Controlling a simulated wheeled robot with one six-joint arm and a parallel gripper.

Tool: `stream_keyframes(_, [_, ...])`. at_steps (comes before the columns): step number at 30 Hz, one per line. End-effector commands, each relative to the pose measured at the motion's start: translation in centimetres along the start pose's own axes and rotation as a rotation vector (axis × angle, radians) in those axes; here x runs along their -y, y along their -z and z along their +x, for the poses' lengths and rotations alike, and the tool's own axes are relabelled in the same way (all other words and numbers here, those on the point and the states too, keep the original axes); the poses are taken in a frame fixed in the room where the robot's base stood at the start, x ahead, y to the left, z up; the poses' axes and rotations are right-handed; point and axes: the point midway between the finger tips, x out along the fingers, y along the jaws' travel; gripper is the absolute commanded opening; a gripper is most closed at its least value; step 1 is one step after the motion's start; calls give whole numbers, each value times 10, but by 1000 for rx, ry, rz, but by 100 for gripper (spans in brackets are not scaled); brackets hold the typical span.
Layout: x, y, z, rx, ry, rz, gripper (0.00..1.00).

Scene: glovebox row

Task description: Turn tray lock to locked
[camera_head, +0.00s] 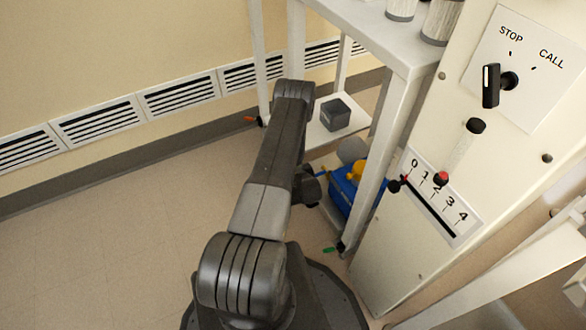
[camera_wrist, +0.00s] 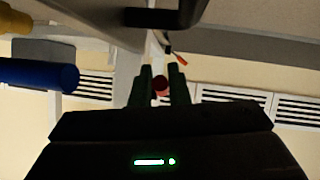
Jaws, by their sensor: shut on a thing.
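In the wrist view, my gripper (camera_wrist: 161,76) has its two dark green fingers closed on a small dark red round knob (camera_wrist: 161,84). What the knob is fixed to is hidden or too dark to see. No label shows on it, so I cannot tell for sure whether it is the tray lock or which way that is turned. In the head view, my arm hides the gripper and the knob, beside the lower part of the white shelf unit (camera_head: 385,140).
A blue bin (camera_head: 343,190) with a yellow thing in it and a dark grey box (camera_head: 335,115) stand low in the shelf unit. A panel with a STOP/CALL switch (camera_head: 491,86) and a 0–4 scale (camera_head: 437,195) is at the right. The floor (camera_head: 110,240) at the left is clear.

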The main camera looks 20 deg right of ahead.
Motion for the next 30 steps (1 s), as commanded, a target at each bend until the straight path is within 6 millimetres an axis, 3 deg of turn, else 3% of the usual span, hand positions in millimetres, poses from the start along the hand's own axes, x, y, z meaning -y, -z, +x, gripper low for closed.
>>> stream_keyframes(3, [1, -2, 0, 6, 2, 1, 0])
stream_keyframes(4, [1, -2, 0, 6, 2, 1, 19])
stream_keyframes(7, [1, -2, 0, 5, 2, 1, 37])
stream_keyframes(19, [0, 0, -10, 4, 0, 1, 37])
stream_keyframes(23, [-1, 1, -32, 5, -1, 3, 37])
stream_keyframes(30, [-1, 1, -88, 6, -1, 4, 37])
